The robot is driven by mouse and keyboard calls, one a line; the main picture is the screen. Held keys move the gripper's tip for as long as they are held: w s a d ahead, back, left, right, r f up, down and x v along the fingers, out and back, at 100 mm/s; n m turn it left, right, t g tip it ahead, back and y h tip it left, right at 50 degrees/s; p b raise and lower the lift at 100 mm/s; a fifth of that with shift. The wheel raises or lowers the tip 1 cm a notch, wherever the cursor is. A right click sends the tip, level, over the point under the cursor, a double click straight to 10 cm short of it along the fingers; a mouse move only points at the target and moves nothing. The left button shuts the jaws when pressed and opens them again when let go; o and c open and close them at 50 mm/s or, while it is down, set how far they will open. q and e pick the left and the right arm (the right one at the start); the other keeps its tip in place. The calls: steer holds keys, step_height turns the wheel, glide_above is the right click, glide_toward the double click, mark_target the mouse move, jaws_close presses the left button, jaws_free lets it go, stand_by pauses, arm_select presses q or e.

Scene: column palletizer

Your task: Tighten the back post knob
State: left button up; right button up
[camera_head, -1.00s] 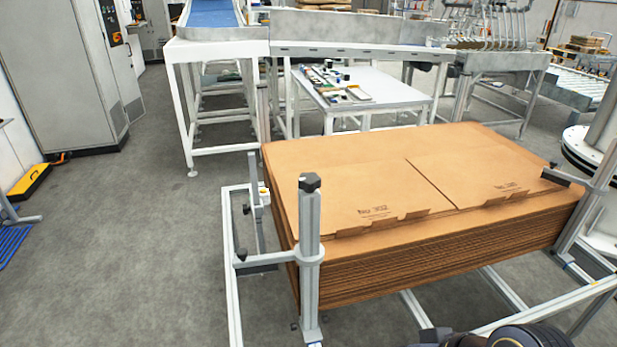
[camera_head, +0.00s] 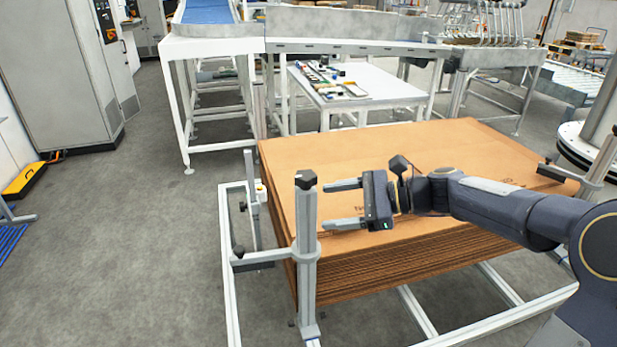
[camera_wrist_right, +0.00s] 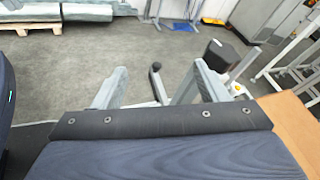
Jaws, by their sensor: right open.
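The back post (camera_head: 251,178) is a slim grey upright at the left rear corner of the cardboard stack. A small black knob (camera_head: 243,206) sits on its left side, low down. The nearer, thicker front post (camera_head: 306,235) has a black cap on top and a black side knob (camera_head: 238,251). My right gripper (camera_head: 328,205) is open and empty above the stack, fingers pointing left, just right of the front post's top. In the right wrist view its fingers (camera_wrist_right: 160,84) are apart, and a small black knob (camera_wrist_right: 155,67) shows between and beyond them; I cannot tell which post's. My left gripper is out of view.
The cardboard stack (camera_head: 420,255) lies under my right arm. A black-capped post (camera_wrist_right: 222,55) stands close by the right-hand finger in the wrist view. A white table (camera_head: 385,92) with small parts is behind. Grey floor (camera_head: 130,240) on the left is clear.

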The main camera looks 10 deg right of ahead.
mark_target(309, 175)
steer(key=w+d+m+t+y, duration=0.25)
steer(key=w+d+m, duration=0.2)
steer(key=w, duration=0.25)
steer(key=shift+m, duration=0.25)
steer(key=p+x, duration=0.1)
steer(key=x, duration=0.7)
steer(key=shift+a, duration=0.25)
steer(key=shift+s, duration=0.1)
steer(key=c, duration=1)
